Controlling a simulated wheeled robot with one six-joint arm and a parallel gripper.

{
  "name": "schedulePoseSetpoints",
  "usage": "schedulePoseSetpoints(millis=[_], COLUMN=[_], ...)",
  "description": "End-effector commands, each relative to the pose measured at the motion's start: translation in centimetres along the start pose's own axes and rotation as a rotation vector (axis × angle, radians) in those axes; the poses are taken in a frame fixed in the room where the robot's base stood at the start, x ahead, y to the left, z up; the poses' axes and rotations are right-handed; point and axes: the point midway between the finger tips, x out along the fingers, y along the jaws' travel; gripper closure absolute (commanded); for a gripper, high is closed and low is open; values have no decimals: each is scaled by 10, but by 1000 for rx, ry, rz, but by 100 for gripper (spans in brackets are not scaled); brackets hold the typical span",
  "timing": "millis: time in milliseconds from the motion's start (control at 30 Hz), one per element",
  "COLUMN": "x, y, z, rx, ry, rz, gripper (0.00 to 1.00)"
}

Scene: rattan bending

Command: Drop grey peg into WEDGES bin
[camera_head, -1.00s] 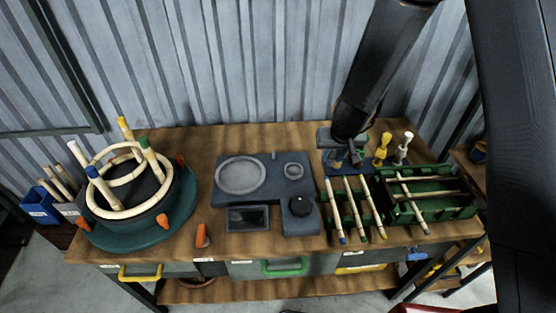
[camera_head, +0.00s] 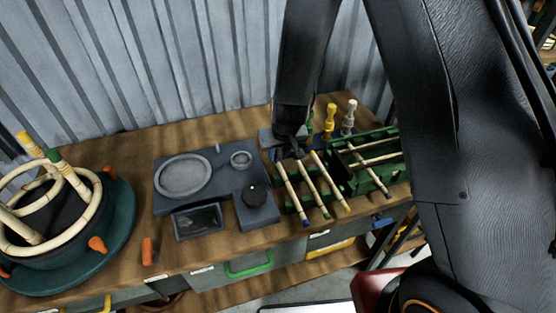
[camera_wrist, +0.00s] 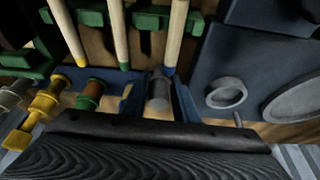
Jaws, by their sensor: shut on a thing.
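My gripper (camera_head: 290,152) is low over the back of the bench, behind the bamboo rods, small and dark in the head view. In the wrist view its two blue fingers (camera_wrist: 158,102) stand on either side of the grey peg (camera_wrist: 158,88), shut on it. The peg looks upright at the peg stand; I cannot tell if its foot is clear of it. A green-brown peg (camera_wrist: 90,94) and a yellow peg (camera_wrist: 48,96) stand beside it. No WEDGES label is readable in these views, so I cannot tell which container is that bin.
Bamboo rods (camera_head: 312,183) lie across green supports, with a green rack (camera_head: 372,178) to their right. A grey plate station (camera_head: 183,175) and a black knob (camera_head: 254,194) are left of my gripper. A round teal base (camera_head: 115,225) with bent rings stands far left. Drawers (camera_head: 235,272) are below.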

Motion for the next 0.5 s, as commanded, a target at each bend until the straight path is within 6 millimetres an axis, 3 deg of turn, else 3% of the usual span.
schedulePoseSetpoints(millis=[133, 500], x=[15, 18], y=[0, 0], z=[7, 8], rx=[-2, 0], ry=[-2, -1], rz=[0, 0], gripper=[95, 95])
